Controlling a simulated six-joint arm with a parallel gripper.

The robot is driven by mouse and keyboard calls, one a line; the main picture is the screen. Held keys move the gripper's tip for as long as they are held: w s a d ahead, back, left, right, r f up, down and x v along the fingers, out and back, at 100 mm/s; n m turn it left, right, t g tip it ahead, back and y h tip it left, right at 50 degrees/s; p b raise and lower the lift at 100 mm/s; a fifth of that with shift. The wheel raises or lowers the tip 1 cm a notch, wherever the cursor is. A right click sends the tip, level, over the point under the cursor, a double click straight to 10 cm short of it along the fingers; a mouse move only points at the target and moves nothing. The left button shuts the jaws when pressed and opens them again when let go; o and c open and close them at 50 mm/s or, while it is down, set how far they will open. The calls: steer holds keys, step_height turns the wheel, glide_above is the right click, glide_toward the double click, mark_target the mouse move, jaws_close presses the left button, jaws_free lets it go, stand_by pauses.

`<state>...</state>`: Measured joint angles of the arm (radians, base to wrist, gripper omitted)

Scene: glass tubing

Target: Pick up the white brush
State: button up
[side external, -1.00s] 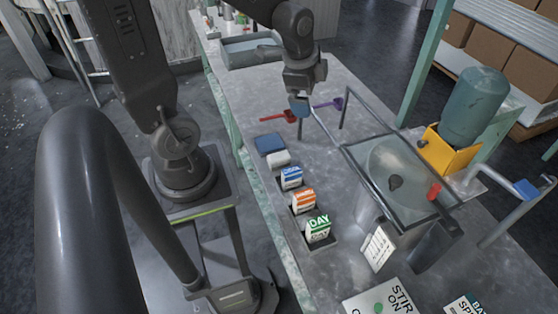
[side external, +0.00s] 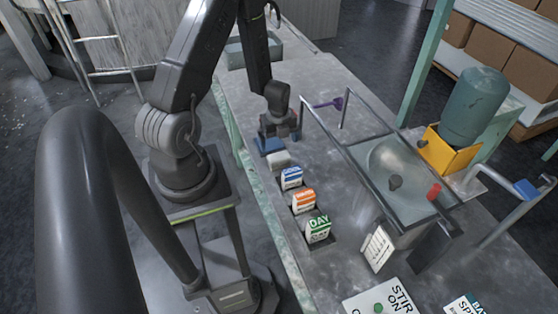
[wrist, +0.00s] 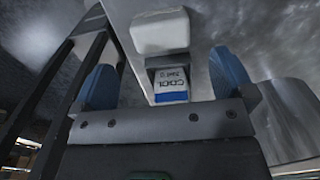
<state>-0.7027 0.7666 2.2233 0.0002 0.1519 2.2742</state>
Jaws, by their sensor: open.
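A small white block with rounded edges (side external: 279,160) lies on the bench; it is the only white thing here that fits the white brush, though no bristles show. In the wrist view the white block (wrist: 160,32) sits at the top middle, beyond the fingertips. My gripper (side external: 279,143) is open and low over the bench, just behind the white block in the side view. In the wrist view my gripper (wrist: 166,78) has its two blue fingers wide apart with nothing held between them.
Several labelled cards, the nearest being the blue-topped COOL card (side external: 291,177), stand in a row in front of the white block. A purple-handled tool (side external: 328,104) lies behind. A glass-topped tank with metal rails (side external: 395,185) stands to the right.

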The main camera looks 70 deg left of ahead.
mark_target(279, 156)
steer(key=f, duration=0.9)
steer(key=shift+d, duration=0.25)
steer(key=shift+c, duration=0.2)
steer(key=c, duration=0.8)
steer(key=shift+w+r, duration=0.1)
steer(key=shift+r, duration=0.5)
steer(key=r, duration=0.2)
steer(key=s+r, duration=0.1)
steer(key=shift+a+r, duration=0.3)
steer(key=shift+a, duration=0.05)
steer(key=s+a+r, duration=0.1)
steer(key=s+r, duration=0.1)
steer(key=s, duration=0.1)
steer(key=s+a+r, duration=0.2)
steer(key=s, duration=0.1)
steer(key=s+a+r, duration=0.2)
steer(key=s, duration=0.1)
steer(key=shift+s+r, duration=0.1)
steer(key=shift+s, duration=0.1)
